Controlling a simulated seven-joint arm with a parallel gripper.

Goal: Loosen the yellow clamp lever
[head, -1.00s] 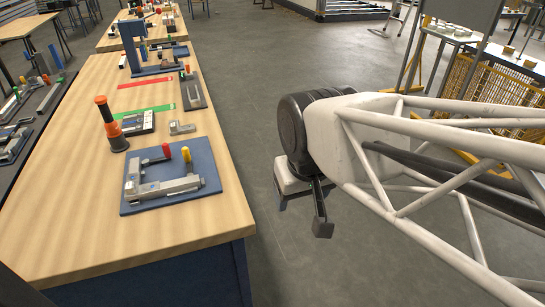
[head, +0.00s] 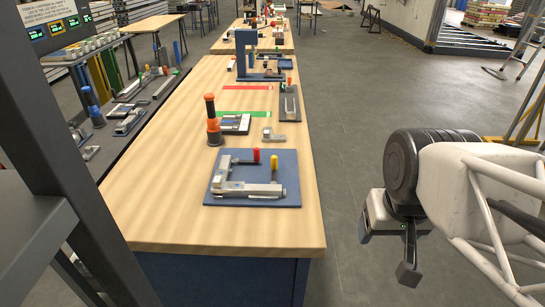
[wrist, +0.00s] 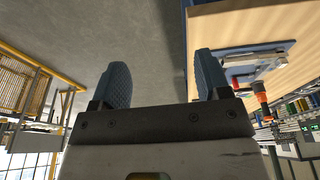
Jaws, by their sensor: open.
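The yellow-tipped lever (head: 274,162) stands upright at the right end of a grey metal clamp (head: 250,188). A red-tipped lever (head: 256,155) rises just left of it. The clamp is on a blue plate (head: 292,199) near the front right of the wooden table. My gripper (head: 388,256) is off the table's right side, over the floor and well apart from the clamp. It is open and empty; its two blue fingers (wrist: 163,80) stand wide apart in the wrist view. The table's edge and part of the blue plate show at the right there.
A black and orange upright tool (head: 213,125) stands behind the plate on the wooden table (head: 155,215). A small grey block (head: 273,135) lies near it. A dark grey frame post (head: 70,150) fills the left foreground. The floor right of the table is open.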

